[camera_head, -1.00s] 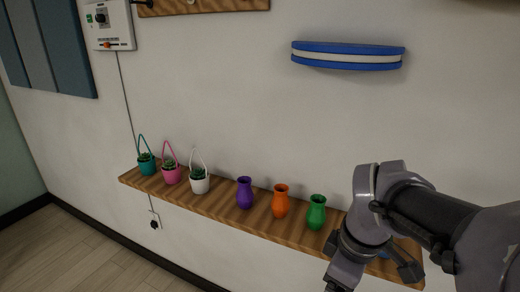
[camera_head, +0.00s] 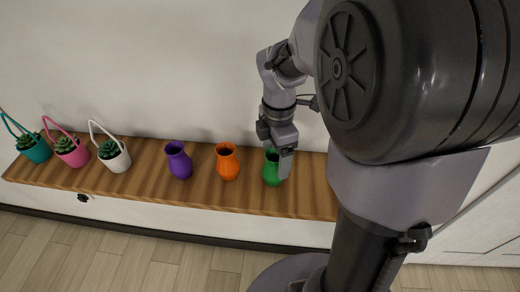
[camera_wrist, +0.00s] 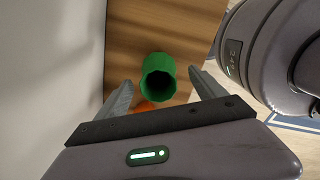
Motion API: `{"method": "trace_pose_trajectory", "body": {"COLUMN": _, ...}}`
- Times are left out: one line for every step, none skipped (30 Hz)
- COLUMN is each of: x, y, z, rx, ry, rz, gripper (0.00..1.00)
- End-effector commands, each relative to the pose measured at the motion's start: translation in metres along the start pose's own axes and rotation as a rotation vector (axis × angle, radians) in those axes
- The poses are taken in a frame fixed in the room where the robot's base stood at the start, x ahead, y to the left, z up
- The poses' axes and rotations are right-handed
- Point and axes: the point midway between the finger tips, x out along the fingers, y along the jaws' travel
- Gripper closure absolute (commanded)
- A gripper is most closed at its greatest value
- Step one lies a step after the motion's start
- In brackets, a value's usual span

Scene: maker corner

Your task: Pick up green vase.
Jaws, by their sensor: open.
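The green vase (camera_head: 271,172) stands upright on the wooden shelf, at the right end of the row of vases, partly hidden behind my gripper in the head view. My gripper (camera_head: 284,160) is over the vase, its fingers pointing down. In the wrist view the green vase (camera_wrist: 158,76) shows its dark open mouth, ahead of and between the two spread fingers of my gripper (camera_wrist: 160,92). The gripper is open and holds nothing. No clear contact with the vase shows.
The shelf (camera_head: 310,205) also bears an orange vase (camera_head: 228,163), a purple vase (camera_head: 179,162), and white (camera_head: 116,160), pink (camera_head: 73,156) and teal (camera_head: 38,152) planters. The orange vase is nearest the green one. The wall (camera_head: 190,60) stands close behind.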

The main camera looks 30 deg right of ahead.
Motion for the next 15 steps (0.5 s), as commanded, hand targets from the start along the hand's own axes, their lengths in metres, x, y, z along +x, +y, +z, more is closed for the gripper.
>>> {"method": "trace_pose_trajectory", "body": {"x": 0.017, "y": -0.001, "z": 0.000, "rx": 0.000, "ry": 0.001, "rz": -0.004, "gripper": 0.20}}
{"method": "trace_pose_trajectory", "body": {"x": 0.023, "y": -0.001, "z": 0.000, "rx": 0.000, "ry": 0.000, "rz": -0.003, "gripper": 0.20}}
{"method": "trace_pose_trajectory", "body": {"x": 0.031, "y": -0.001, "z": 0.000, "rx": 0.000, "ry": 0.001, "rz": -0.003, "gripper": 0.20}}
{"method": "trace_pose_trajectory", "body": {"x": 0.036, "y": -0.001, "z": 0.000, "rx": 0.000, "ry": 0.001, "rz": -0.002, "gripper": 0.20}}
{"method": "trace_pose_trajectory", "body": {"x": 0.040, "y": -0.001, "z": 0.000, "rx": 0.001, "ry": 0.001, "rz": -0.002, "gripper": 0.20}}
{"method": "trace_pose_trajectory", "body": {"x": 0.043, "y": -0.001, "z": 0.000, "rx": 0.001, "ry": 0.000, "rz": -0.002, "gripper": 0.20}}
{"method": "trace_pose_trajectory", "body": {"x": 0.044, "y": -0.001, "z": 0.000, "rx": 0.001, "ry": 0.000, "rz": -0.001, "gripper": 0.20}}
{"method": "trace_pose_trajectory", "body": {"x": 0.045, "y": 0.000, "z": 0.000, "rx": 0.001, "ry": 0.000, "rz": 0.000, "gripper": 0.20}}
{"method": "trace_pose_trajectory", "body": {"x": 0.044, "y": 0.000, "z": 0.000, "rx": 0.001, "ry": 0.000, "rz": 0.000, "gripper": 0.20}}
{"method": "trace_pose_trajectory", "body": {"x": 0.044, "y": 0.000, "z": 0.000, "rx": 0.001, "ry": 0.000, "rz": 0.000, "gripper": 0.20}}
{"method": "trace_pose_trajectory", "body": {"x": 0.044, "y": 0.000, "z": 0.000, "rx": 0.001, "ry": 0.000, "rz": 0.000, "gripper": 0.20}}
{"method": "trace_pose_trajectory", "body": {"x": 0.043, "y": 0.000, "z": 0.000, "rx": 0.001, "ry": 0.000, "rz": 0.000, "gripper": 0.20}}
{"method": "trace_pose_trajectory", "body": {"x": 0.043, "y": 0.000, "z": 0.000, "rx": 0.001, "ry": 0.000, "rz": 0.000, "gripper": 0.20}}
{"method": "trace_pose_trajectory", "body": {"x": 0.043, "y": 0.000, "z": 0.000, "rx": 0.001, "ry": 0.000, "rz": 0.000, "gripper": 0.24}}
{"method": "trace_pose_trajectory", "body": {"x": 0.043, "y": 0.000, "z": 0.000, "rx": 0.001, "ry": 0.000, "rz": 0.000, "gripper": 0.32}}
